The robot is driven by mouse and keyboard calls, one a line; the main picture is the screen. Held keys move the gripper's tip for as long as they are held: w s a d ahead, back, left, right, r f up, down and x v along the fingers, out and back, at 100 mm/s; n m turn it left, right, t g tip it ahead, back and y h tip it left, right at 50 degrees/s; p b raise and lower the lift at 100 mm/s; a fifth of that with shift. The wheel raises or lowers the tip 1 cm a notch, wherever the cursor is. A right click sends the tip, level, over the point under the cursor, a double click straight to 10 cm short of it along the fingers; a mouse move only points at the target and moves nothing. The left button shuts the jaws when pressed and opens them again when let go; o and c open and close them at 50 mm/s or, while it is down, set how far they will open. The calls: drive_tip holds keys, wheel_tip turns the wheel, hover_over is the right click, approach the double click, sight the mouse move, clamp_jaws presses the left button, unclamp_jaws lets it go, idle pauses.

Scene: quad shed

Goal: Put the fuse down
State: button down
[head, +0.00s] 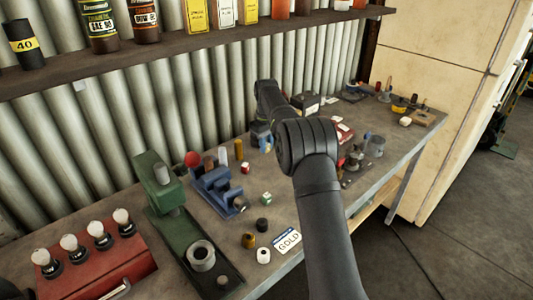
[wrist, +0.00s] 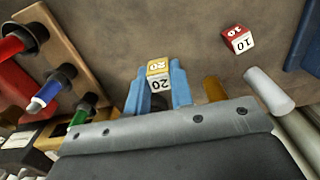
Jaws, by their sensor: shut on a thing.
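The fuse (wrist: 158,76) is a small block with a yellow top and a white face, both marked 20. It sits between the two blue fingertips of my gripper (wrist: 158,85) in the wrist view. My gripper is shut on it. In the head view the blue fingers of my gripper (head: 266,144) show partly behind my arm, over the back of the bench (head: 330,205). The fuse is hidden there. I cannot tell whether it touches the bench top.
A red-and-white fuse marked 10 (wrist: 238,41) lies apart on the bench. A brass cylinder (wrist: 214,88) and a pale cylinder (wrist: 268,90) stand beside my gripper. A rack with red and green handled tools (wrist: 62,75) is at left. Bare bench lies ahead of the fingertips.

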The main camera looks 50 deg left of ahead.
sight(266, 160)
drive_tip(key=shift+f, duration=1.85)
drive_tip(key=shift+f, duration=0.1)
drive_tip(key=c, duration=1.3)
unclamp_jaws()
drive_tip(key=shift+o, duration=0.2)
wheel_tip(266, 160, up, 12)
drive_tip(key=shift+r, duration=0.1)
wheel_tip(266, 160, down, 13)
drive_tip(key=shift+d+r, duration=0.1)
wheel_tip(266, 160, up, 3)
drive_tip(key=shift+r, duration=0.75)
